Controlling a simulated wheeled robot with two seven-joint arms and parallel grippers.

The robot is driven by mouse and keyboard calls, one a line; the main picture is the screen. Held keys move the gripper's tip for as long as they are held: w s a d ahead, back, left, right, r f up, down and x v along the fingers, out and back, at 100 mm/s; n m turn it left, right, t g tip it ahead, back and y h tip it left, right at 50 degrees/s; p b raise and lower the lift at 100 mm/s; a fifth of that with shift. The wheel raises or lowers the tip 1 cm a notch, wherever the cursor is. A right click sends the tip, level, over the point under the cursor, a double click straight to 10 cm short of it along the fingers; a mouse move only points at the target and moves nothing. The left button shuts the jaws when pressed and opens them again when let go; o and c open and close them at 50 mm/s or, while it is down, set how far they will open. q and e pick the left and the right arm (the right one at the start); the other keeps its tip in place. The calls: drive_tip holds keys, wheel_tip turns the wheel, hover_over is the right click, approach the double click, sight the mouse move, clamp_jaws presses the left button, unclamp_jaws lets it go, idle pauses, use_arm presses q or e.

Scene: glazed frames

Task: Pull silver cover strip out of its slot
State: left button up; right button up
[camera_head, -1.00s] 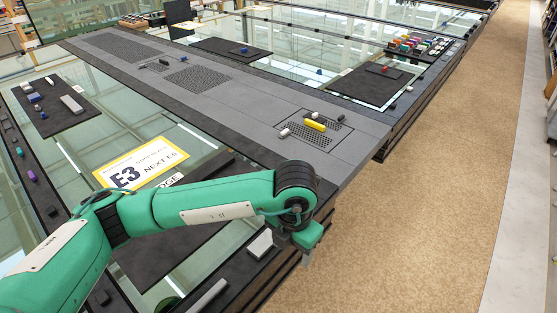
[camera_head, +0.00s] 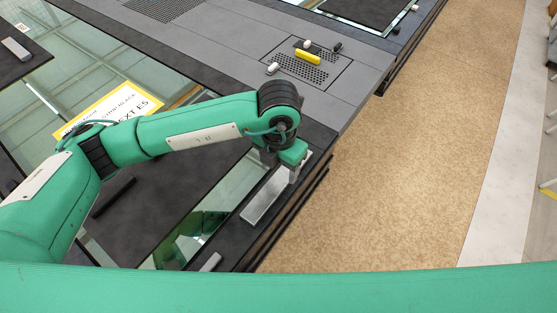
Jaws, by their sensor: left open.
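The silver cover strip (camera_head: 263,200) lies along the dark frame near the table's right edge, running from lower left to upper right. My left gripper (camera_head: 290,174) is over the strip's upper right end, pointing down, and it is open. The wrist hides that end of the strip and most of the fingers, so I cannot tell whether they touch it. The edges of the slot are too small to make out. My right gripper is out of view.
A second small silver piece (camera_head: 211,262) lies lower left on the frame. A yellow block (camera_head: 308,57) and small white and black pieces sit on a perforated grey panel beyond. A yellow-white sign (camera_head: 118,112) lies behind my arm. Tan floor (camera_head: 400,180) is clear at right.

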sight(278, 181)
use_arm(q)
drive_tip(key=shift+f, duration=0.65)
drive_tip(key=shift+f+b, duration=0.3)
drive_tip(key=shift+f, duration=0.1)
wheel_tip(278, 181, down, 3)
drive_tip(key=b, duration=0.3)
drive_tip(key=shift+f+b, duration=0.1)
drive_tip(key=shift+b, duration=0.25)
clamp_jaws()
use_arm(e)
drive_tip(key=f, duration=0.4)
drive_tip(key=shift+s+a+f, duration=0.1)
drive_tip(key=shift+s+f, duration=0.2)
use_arm(q)
drive_tip(key=shift+r, duration=0.35)
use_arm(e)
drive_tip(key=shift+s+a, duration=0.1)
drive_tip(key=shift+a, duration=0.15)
use_arm(q)
drive_tip(key=shift+r, duration=0.1)
